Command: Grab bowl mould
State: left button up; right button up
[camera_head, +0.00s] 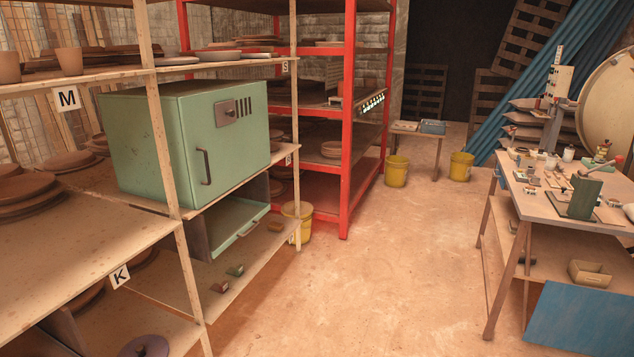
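I cannot tell which thing is the bowl mould. Round brown plate-like or bowl-like pieces (24,190) lie stacked on the wooden shelf (60,232) at the left. Smaller round pieces (72,162) lie behind them, beside the green box-shaped cabinet (170,140). Pale round pieces (224,56) sit on the shelf above the cabinet. A pale bowl-like piece (333,149) sits in the red rack (349,110). A purple-grey disc (146,346) lies at the bottom left, cut by the picture edge. Neither of my grippers is in view.
A wooden workbench (535,195) with many small items stands at the right. Yellow buckets (396,171) stand on the floor by the rack and near a low table (416,131). A blue panel (583,320) is at the front right. The middle floor (390,270) is clear.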

aim_at(209, 57)
jog(key=i, duration=1.05)
jog(key=i+l+u, duration=0.1)
jog(key=i, duration=0.9)
